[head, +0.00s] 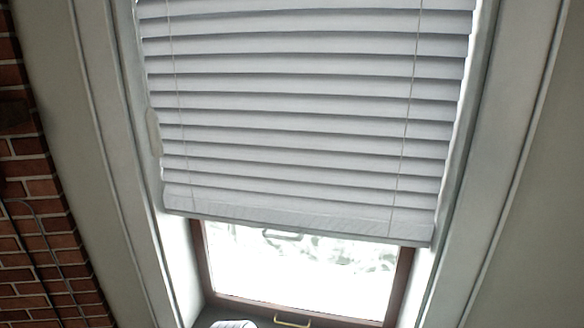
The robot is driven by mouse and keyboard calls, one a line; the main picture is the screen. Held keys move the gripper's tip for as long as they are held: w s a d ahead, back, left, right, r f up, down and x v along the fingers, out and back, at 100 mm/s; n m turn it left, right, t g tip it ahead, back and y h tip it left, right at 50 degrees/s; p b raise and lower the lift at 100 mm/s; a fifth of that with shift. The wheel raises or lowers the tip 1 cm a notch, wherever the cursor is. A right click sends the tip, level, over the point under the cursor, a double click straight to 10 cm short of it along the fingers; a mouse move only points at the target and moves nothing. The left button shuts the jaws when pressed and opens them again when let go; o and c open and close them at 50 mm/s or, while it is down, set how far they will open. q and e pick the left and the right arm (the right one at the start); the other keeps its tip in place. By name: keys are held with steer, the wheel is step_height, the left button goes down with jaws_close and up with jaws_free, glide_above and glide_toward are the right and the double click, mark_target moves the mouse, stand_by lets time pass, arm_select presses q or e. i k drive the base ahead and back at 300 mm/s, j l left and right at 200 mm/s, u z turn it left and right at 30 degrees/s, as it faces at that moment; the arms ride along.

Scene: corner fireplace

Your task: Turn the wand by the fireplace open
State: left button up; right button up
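A white horizontal blind (300,105) hangs over the upper part of a window in the head view. Its slats look tilted nearly shut, with thin dark lines between them, and its bottom rail (300,226) hangs slightly slanted. A pale, narrow upright shape (154,132) shows at the blind's left edge; I cannot tell whether it is the wand. Two thin cords run down the front of the slats. Neither of my grippers is in view.
Red brickwork (35,215) stands at the far left. Below the blind is a bright window pane (300,265) in a dark frame, with a brass handle (292,321) at the bottom. A white striped thing (233,324) is cut off at the lower edge.

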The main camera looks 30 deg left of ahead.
mark_target(151, 117)
steer(key=u, duration=1.95)
